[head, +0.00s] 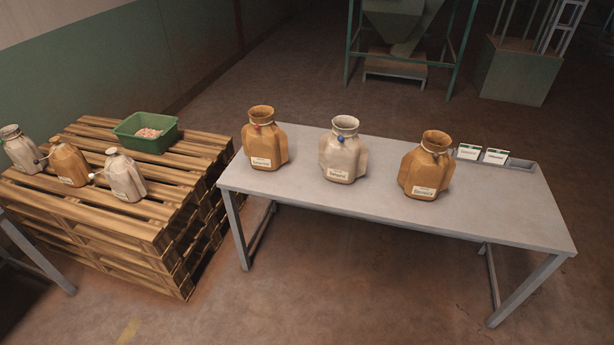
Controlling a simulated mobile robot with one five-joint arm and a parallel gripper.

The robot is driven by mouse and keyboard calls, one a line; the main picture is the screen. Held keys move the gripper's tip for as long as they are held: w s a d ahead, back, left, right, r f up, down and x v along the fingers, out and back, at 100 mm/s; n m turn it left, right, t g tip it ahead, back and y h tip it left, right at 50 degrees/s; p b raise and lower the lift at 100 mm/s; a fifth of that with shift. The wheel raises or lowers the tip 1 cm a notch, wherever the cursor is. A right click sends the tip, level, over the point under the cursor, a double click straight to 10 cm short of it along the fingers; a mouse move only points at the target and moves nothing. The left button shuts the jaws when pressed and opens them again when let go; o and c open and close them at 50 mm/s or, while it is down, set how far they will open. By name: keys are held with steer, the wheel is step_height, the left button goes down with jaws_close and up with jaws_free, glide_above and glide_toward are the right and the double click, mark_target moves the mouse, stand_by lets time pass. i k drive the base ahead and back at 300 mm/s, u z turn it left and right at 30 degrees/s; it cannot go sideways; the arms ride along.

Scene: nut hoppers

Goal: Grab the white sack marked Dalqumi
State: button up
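A white sack (342,155) stands upright in the middle of the grey table, between two brown sacks. It has an open, flared neck, a blue tag at the tie and a small label low on its front. Two more white sacks are on the wooden pallets at the left: one at the far left (20,152) and one nearer the table (125,178). The print on the labels is too small to read, so I cannot tell which one is marked Dalqumi. My gripper is not in view.
Brown sacks stand on the table left (264,142) and right (426,170), and one on the pallets (70,166). A green crate (128,138) sits on the pallets (150,235). Small cards (496,156) stand at the table's back right. The table's (500,215) right end is clear.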

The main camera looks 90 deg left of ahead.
mark_target(343, 162)
steer(key=u, duration=0.5)
steer(key=k, duration=0.15)
steer(key=u, duration=2.45)
steer(key=k, duration=0.8)
steer(key=z, duration=0.25)
steer(key=i, duration=0.85)
steer(key=u, duration=0.1)
